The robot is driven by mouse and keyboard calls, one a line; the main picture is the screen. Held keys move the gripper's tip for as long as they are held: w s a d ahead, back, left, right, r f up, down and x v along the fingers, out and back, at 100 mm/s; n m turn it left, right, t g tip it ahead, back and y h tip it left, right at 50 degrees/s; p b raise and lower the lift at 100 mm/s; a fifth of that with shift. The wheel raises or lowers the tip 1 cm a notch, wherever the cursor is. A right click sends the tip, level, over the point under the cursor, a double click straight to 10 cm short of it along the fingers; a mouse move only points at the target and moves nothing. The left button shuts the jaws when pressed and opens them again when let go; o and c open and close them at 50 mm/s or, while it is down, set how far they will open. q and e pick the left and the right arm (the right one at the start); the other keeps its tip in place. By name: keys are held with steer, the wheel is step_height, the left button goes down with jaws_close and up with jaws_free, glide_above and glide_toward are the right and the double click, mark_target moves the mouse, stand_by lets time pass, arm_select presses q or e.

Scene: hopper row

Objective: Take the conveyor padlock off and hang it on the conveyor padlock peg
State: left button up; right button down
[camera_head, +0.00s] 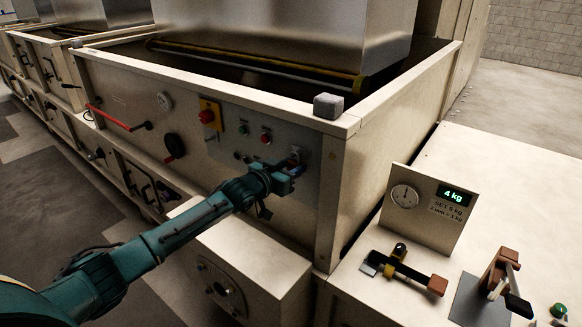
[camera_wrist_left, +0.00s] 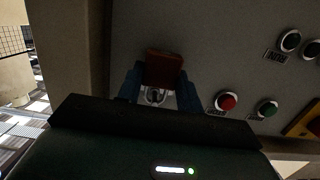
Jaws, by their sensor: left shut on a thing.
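My left gripper (camera_head: 285,177) reaches the grey control panel at the right end of the hopper's front. In the left wrist view its two blue fingers (camera_wrist_left: 160,90) are shut on a small red-brown padlock (camera_wrist_left: 163,68). A metal shackle or ring (camera_wrist_left: 155,96) shows between the fingers, close to the panel. I cannot tell whether the shackle is still through its fitting. In the head view the gripper mostly hides the padlock. I cannot make out the padlock peg for certain in either view. My right gripper is not in view.
Red and green buttons (camera_wrist_left: 227,101) sit beside the gripper on the panel. A yellow box with a red knob (camera_head: 208,116) is further left. A cream box (camera_head: 250,262) juts out below. A bench (camera_head: 500,180) with a scale display (camera_head: 428,207) and clamps stands to the right.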

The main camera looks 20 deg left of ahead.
arm_select(q)
steer(key=o, duration=1.1)
steer(key=shift+b+v, duration=0.55)
steer(key=shift+v, duration=6.1)
steer(key=shift+d+f, duration=0.1)
steer(key=shift+f, duration=0.15)
steer(key=s+d+f+g, duration=0.1)
steer(key=s+d+f, duration=0.3)
steer(key=s+f, duration=0.3)
steer(key=s+d+f+g+y, duration=0.1)
steer(key=s+d+f+g, duration=0.1)
steer(key=s+d+f, duration=0.3)
steer(key=s+d+f+g, duration=0.2)
steer(key=s+d+f, duration=0.2)
steer(key=s+f, duration=0.7)
steer(key=shift+s+d+f+n+y, duration=0.1)
steer(key=shift+s+d+n+y, duration=0.1)
steer(key=shift+s, duration=0.6)
steer(key=shift+s+d+f+n+y, duration=0.1)
steer(key=shift+s+d, duration=0.05)
steer(key=shift+s, duration=0.65)
